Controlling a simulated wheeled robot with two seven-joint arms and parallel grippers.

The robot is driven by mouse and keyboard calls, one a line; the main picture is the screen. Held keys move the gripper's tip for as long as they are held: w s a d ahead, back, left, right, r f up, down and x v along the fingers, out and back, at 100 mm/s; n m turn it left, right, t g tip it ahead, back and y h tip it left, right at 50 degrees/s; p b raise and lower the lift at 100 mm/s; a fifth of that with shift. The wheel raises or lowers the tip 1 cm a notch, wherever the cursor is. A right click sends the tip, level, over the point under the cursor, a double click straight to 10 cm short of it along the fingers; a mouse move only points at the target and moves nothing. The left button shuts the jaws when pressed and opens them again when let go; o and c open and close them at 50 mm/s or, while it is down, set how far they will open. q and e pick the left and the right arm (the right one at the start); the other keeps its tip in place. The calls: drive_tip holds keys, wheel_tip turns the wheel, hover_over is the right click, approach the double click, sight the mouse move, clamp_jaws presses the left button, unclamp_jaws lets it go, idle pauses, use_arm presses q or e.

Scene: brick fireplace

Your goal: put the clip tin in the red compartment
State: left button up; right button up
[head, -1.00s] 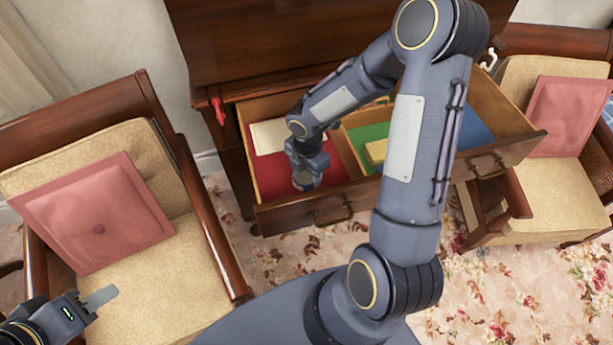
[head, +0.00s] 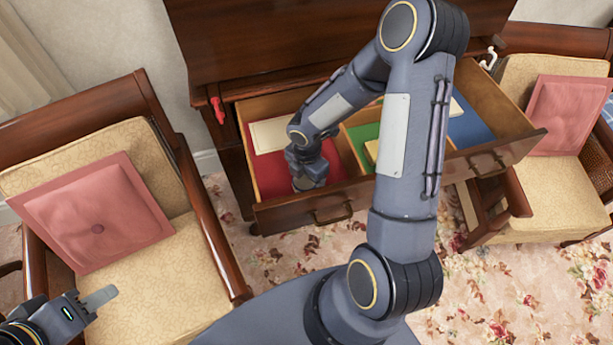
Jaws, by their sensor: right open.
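The drawer's red compartment (head: 273,174) is at the left, with a bare red floor around my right gripper. My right gripper (head: 307,182) points down into it, low near the front wall, with its jaws open. A small round thing, which may be the clip tin, shows at its fingertips, mostly hidden by the gripper. I cannot tell whether it touches the floor. My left gripper (head: 98,298) is at the lower left in front of the left chair, far from the drawer. I cannot tell its opening.
A cream item (head: 268,134) lies at the back of the red compartment. The green compartment (head: 362,132) holds a yellow block (head: 371,150), partly behind my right arm. The blue compartment (head: 470,127) is at the right. Chairs with pink cushions flank the open drawer (head: 335,205).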

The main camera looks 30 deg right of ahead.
sight(307, 183)
wheel_tip(307, 183, up, 12)
drive_tip(key=s+a+r+m+t+y, duration=0.2)
drive_tip(key=s+r+m, duration=0.4)
drive_tip(key=m, duration=0.5)
drive_tip(key=s+a+r+m+t+y, duration=0.1)
drive_tip(key=s+a+r+m+t, duration=0.1)
drive_tip(key=s+r+m, duration=0.5)
drive_tip(key=s+m+t, duration=0.1)
drive_tip(key=s+m, duration=0.2)
drive_tip(key=m, duration=0.2)
drive_tip(key=shift+s+a+r+t+y+p, duration=0.15)
drive_tip(key=shift+s+a+t+y+p, duration=0.15)
drive_tip(key=shift+s+y+p, duration=0.1)
